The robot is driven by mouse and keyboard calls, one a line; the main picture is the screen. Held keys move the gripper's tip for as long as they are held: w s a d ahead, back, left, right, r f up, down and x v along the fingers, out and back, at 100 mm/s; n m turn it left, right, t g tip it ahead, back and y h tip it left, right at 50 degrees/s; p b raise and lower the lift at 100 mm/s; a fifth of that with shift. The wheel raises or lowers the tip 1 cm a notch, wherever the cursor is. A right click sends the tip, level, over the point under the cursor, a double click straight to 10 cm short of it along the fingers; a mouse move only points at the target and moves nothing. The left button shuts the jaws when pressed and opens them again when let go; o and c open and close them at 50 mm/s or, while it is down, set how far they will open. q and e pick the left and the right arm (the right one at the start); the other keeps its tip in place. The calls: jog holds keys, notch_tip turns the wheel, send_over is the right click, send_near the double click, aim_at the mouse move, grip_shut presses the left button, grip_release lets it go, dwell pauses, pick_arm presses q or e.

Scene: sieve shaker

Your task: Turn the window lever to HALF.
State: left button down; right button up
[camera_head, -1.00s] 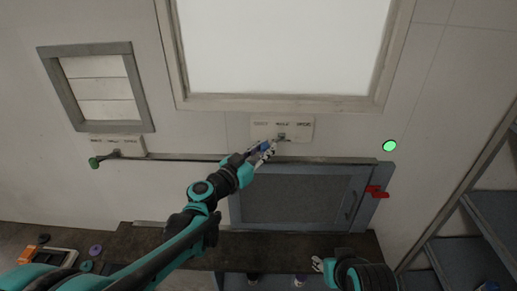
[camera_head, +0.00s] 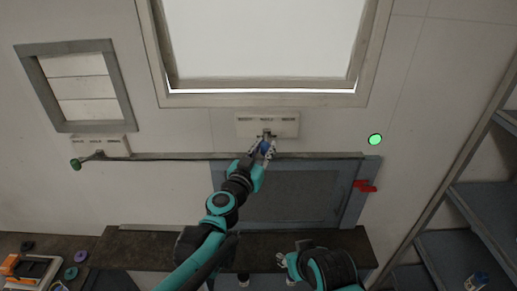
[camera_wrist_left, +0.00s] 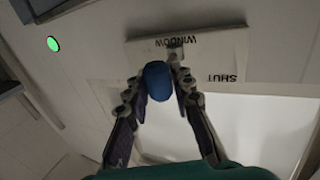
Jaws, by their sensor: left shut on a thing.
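The window lever's blue knob (camera_head: 264,147) is below a pale label plate (camera_head: 250,129) under the big window (camera_head: 262,45). The lever points nearly straight down from its pivot. My left gripper (camera_head: 266,150) is shut on the knob, with a finger on each side in the left wrist view (camera_wrist_left: 158,90). The blue knob (camera_wrist_left: 158,78) and plate (camera_wrist_left: 215,50) show there, with "WINDOW" and "SHUT" upside down. A bright gap shows along the window's bottom edge. My right gripper (camera_head: 283,260) is low, away from the lever; its fingers are too small to judge.
A smaller louvred window (camera_head: 85,85) and a green-knobbed lever (camera_head: 76,164) are at left. A green round light (camera_head: 375,139) and red latch (camera_head: 364,186) are at right. A grey hatch (camera_head: 285,195) sits below, above a dark shelf (camera_head: 130,245).

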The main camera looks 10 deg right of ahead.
pick_arm(q)
jog(key=shift+s+d+r, duration=0.1)
jog(key=shift+s+d, duration=0.1)
jog(key=shift+d, duration=0.25)
jog(key=c, duration=1.5)
grip_release()
jog(key=shift+o, duration=1)
jog(key=shift+d, duration=0.2)
jog(key=shift+w+a, duration=0.1)
jog(key=shift+a, duration=0.1)
jog(key=v, duration=1.2)
pick_arm(e)
jog(key=shift+d, duration=0.25)
jog(key=shift+f, duration=0.1)
